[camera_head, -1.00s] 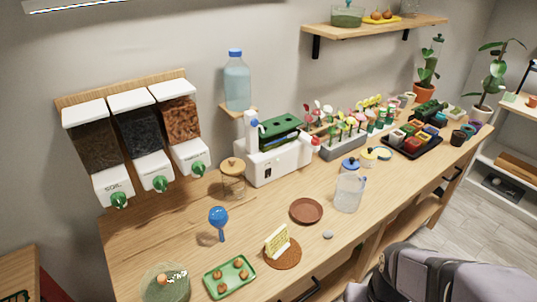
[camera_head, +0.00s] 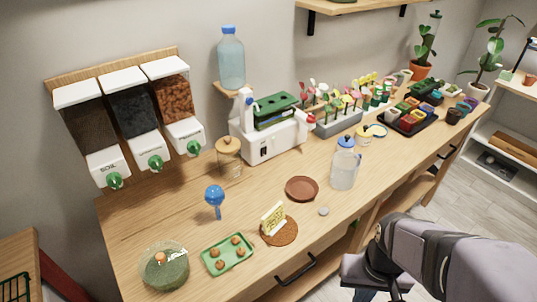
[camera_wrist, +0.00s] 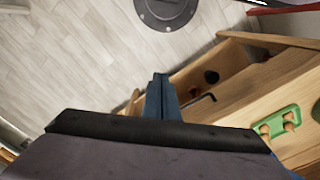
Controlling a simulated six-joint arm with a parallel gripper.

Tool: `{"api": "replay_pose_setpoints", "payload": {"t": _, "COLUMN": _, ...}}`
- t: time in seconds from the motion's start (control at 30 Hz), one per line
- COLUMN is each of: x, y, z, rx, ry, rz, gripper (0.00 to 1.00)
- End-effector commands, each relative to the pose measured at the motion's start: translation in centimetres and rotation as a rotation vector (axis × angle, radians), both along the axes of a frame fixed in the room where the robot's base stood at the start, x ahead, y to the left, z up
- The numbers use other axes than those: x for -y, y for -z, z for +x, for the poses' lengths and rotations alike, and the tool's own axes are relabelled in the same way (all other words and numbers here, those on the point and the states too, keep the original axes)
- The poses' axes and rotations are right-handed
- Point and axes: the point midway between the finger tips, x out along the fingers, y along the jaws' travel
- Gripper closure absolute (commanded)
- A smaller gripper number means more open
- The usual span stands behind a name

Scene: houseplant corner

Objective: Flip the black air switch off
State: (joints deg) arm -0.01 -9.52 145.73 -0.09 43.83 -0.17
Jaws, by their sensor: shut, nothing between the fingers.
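The white machine (camera_head: 249,145) with a green block on top stands at the back of the wooden counter in the head view. A small black switch (camera_head: 265,152) shows on its front; its position is too small to tell. My gripper (camera_head: 378,292) is low at the bottom right in the head view, in front of the counter's front edge and well apart from the machine. In the wrist view my gripper's fingers (camera_wrist: 160,82) are together and empty, over the floor beside the counter. The switch is not in the wrist view.
A brown saucer (camera_head: 302,188), clear jug (camera_head: 344,169), glass jar (camera_head: 229,155) and blue-topped item (camera_head: 214,196) stand on the counter before the machine. A sign (camera_head: 273,218) and green tray (camera_head: 227,254) are nearer the front. Dispensers (camera_head: 150,150) hang at left.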

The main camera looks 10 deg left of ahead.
Motion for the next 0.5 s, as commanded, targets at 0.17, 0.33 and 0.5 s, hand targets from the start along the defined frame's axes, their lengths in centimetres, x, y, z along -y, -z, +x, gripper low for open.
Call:
{"api": "replay_pose_setpoints", "payload": {"t": 0.17, "x": 0.0, "y": -2.6, "z": 0.1, "rx": 0.007, "ry": 0.000, "rz": 0.000, "gripper": 1.00}}
{"api": "replay_pose_setpoints", "payload": {"t": 0.33, "x": 0.0, "y": -5.6, "z": 0.1, "rx": 0.008, "ry": 0.001, "rz": 0.001, "gripper": 1.00}}
{"api": "replay_pose_setpoints", "payload": {"t": 0.5, "x": -3.2, "y": -3.9, "z": 1.7, "rx": -0.004, "ry": 0.149, "rz": 0.128, "gripper": 1.00}}
